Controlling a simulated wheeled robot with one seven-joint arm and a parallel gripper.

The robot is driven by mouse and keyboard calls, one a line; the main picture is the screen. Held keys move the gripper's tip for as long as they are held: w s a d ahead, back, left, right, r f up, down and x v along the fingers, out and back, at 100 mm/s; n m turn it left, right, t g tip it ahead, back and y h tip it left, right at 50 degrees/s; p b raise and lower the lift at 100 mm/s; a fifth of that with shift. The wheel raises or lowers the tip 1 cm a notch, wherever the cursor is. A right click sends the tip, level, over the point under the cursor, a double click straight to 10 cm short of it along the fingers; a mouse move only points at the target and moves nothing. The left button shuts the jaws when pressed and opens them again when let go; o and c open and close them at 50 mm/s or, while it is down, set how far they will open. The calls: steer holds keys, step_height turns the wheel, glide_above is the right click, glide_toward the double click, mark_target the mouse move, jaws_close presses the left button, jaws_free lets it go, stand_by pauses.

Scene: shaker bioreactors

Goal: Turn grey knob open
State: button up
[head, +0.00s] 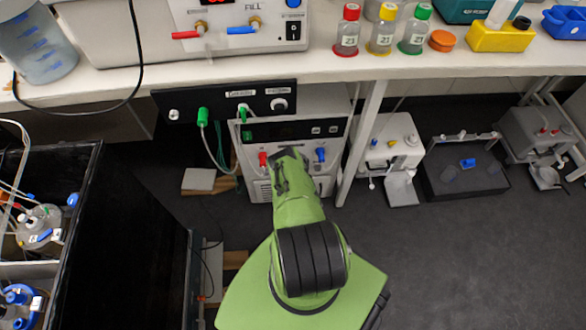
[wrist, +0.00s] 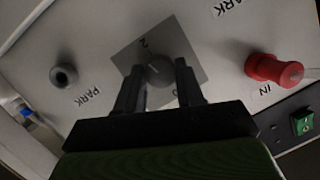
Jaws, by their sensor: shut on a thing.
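The grey knob (wrist: 158,75) is round with a pale pointer line. It sits on a darker grey square plate (wrist: 197,62) marked "2" and "0" on a light panel. My gripper (wrist: 159,67) has its two black fingers on either side of the knob, shut on it. In the head view my gripper (head: 281,172) reaches the front of the white unit (head: 334,150) under the bench; the knob is hidden there behind my gripper and arm.
In the wrist view, a red connector (wrist: 272,69) marked "IN" is right of the knob, a dark grey park post (wrist: 64,76) left, and a green switch (wrist: 302,121) lower right. In the head view, a blue connector (head: 320,155) sits close to my arm. The bench edge (head: 330,76) overhangs above.

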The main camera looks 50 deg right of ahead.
steer(key=shift+f+m+t+y, duration=0.1)
steer(key=shift+m+t+y, duration=0.2)
steer(key=shift+m, duration=0.3)
steer(key=shift+b, duration=0.3)
steer(key=o, duration=1)
